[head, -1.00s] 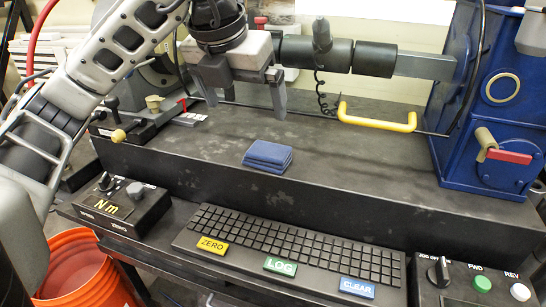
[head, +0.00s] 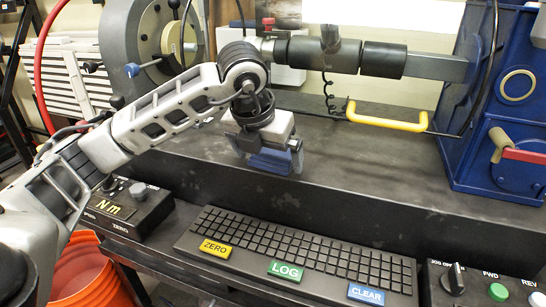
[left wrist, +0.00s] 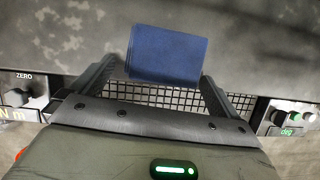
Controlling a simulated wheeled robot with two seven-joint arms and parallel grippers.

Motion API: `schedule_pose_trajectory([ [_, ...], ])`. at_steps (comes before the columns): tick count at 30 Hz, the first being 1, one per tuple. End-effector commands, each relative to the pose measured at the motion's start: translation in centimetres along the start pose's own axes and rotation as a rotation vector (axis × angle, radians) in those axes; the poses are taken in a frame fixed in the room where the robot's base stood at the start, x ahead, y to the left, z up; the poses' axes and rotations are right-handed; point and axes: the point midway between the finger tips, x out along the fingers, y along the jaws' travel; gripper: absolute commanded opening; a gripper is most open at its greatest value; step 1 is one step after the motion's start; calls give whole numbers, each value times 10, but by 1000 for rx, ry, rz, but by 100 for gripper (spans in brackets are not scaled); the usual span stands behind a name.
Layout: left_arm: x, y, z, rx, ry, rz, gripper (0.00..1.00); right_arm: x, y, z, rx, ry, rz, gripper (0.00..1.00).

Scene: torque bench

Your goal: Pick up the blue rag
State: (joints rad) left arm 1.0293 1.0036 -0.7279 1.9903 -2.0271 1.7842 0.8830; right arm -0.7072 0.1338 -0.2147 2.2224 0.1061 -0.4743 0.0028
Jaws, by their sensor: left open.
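The folded blue rag (head: 268,165) lies on the dark bench top near its front edge. In the head view my left gripper (head: 270,158) is right over it and hides part of it. In the left wrist view the blue rag (left wrist: 166,54) sits between the fingertips of my left gripper (left wrist: 163,75), with one open finger on each side. I cannot tell whether the fingers touch it. My right gripper is not in view.
A keyboard (head: 300,244) with ZERO, LOG and CLEAR keys stands below the bench's front edge. A yellow handle (head: 388,121) and a blue machine housing (head: 500,90) are to the right. The bench top (head: 370,165) right of the rag is clear.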

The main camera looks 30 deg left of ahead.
Motion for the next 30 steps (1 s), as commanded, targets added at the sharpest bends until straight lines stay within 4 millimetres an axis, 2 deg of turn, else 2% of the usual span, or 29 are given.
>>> schedule_pose_trajectory([
  [7,2,0,0,1,0,0,100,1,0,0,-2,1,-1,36],
  [11,2,0,0,1,0,0,64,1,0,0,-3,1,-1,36],
  [12,2,0,0,1,0,0,59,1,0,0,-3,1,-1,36],
  [23,-1,0,2,1,-2,-1,59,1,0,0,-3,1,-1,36],
  [26,-8,-1,5,1,-4,-2,59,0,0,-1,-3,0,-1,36],
  [30,-26,-1,13,1,-6,-2,59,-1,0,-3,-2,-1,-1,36],
])
